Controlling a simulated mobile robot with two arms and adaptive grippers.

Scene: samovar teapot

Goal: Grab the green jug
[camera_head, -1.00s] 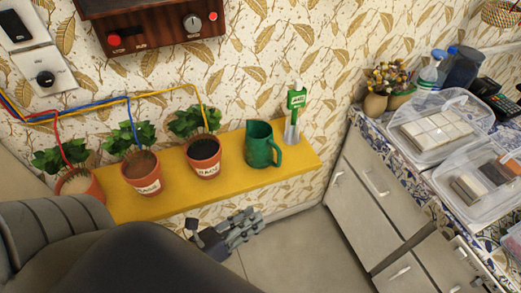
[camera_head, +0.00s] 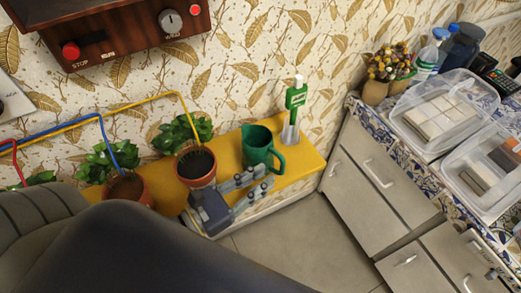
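The green jug (camera_head: 257,148) stands upright on the yellow shelf, its handle on the right side. My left gripper (camera_head: 266,177) reaches in from the left, in front of the jug's lower part. Its two fingers are apart with nothing seen between them, and they cover part of the jug's base. I cannot tell whether a finger touches the jug. My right gripper is not in view.
The yellow shelf (camera_head: 305,161) runs along the wall. A potted plant (camera_head: 196,166) stands close left of the jug, and a green-and-white bottle (camera_head: 291,110) close right. A counter (camera_head: 425,170) with clear plastic boxes (camera_head: 440,118) is at the right.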

